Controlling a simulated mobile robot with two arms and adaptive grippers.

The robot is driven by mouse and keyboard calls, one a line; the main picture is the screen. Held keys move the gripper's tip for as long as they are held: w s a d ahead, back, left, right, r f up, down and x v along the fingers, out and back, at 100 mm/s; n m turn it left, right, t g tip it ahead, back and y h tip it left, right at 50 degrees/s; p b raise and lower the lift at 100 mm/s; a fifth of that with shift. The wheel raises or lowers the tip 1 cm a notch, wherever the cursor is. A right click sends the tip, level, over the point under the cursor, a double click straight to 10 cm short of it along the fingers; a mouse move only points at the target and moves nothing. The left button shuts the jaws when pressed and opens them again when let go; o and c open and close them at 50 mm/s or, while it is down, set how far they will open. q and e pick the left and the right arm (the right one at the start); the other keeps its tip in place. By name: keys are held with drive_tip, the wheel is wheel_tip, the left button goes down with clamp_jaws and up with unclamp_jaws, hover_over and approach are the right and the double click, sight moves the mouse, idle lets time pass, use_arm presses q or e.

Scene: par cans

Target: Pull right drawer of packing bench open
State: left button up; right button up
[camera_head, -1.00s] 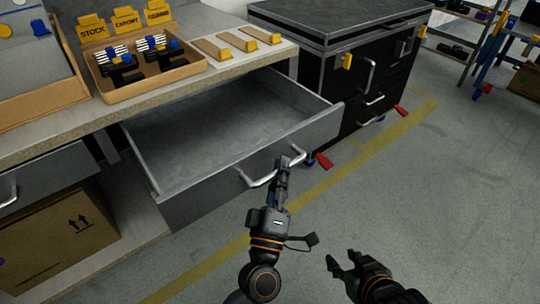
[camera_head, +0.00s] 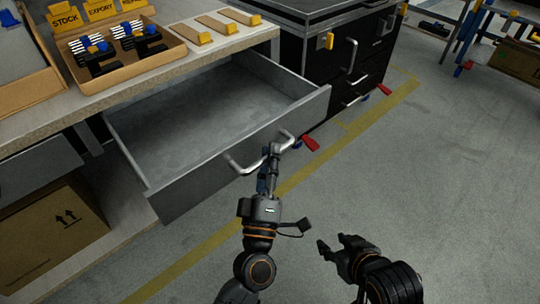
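The grey right drawer (camera_head: 190,183) of the packing bench (camera_head: 112,96) stands well out from under the worktop, and its interior is empty. Its front carries a silver bar handle (camera_head: 245,168). My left gripper (camera_head: 274,152) is at the right half of this handle, with its fingers closed around the bar. The fingers hide a small part of the handle. My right gripper (camera_head: 333,244) is open and empty over the floor, to the right of the drawer and apart from it.
A black tool cabinet (camera_head: 330,75) with red-pedalled casters stands just right of the drawer. A cardboard box (camera_head: 45,235) sits on the shelf below. A tray of parts (camera_head: 125,75) lies on the worktop.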

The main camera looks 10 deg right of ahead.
use_arm(q)
drive_tip(key=v, duration=1.2)
drive_tip(key=shift+w, duration=0.1)
